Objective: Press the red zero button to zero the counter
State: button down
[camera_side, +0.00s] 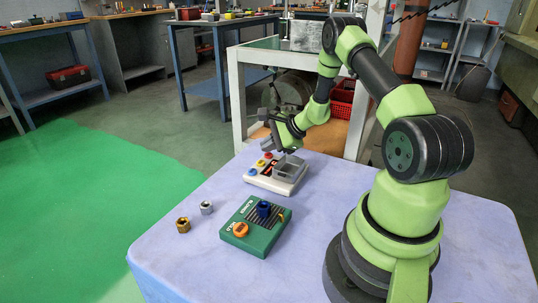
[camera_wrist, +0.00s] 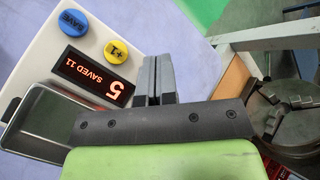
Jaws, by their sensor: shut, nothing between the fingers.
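The counter is a pale box (camera_side: 270,184) on the cart, with a red button (camera_side: 268,155), a yellow button (camera_side: 260,163) and a blue button (camera_side: 252,171) along one edge. In the wrist view the blue button (camera_wrist: 73,22) reads SAVE and the yellow button (camera_wrist: 115,51) reads +1. The dark display (camera_wrist: 97,75) shows 5 and SAVED 11. My gripper (camera_side: 266,146) is shut and empty, just over the red button end. In the wrist view my shut fingers (camera_wrist: 157,70) lie beyond the yellow button, and the red button is hidden. I cannot tell whether they touch it.
A grey metal tray (camera_side: 290,168) sits on the counter box beside the display. A green box (camera_side: 256,240) with an orange knob and a blue piece stands nearer the front. Two small nuts (camera_side: 183,225) (camera_side: 206,207) lie left of it. The cart top is otherwise clear.

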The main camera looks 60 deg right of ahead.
jog(key=shift+s+a+f, duration=0.25)
jog(key=shift+a+f, duration=0.1)
jog(key=shift+f, duration=0.3)
jog(key=shift+s+a+r, duration=0.3)
jog(key=shift+a+r, duration=0.05)
jog(key=shift+r, duration=0.25)
jog(key=shift+w+d+r, duration=0.1)
jog(key=shift+r, duration=2.45)
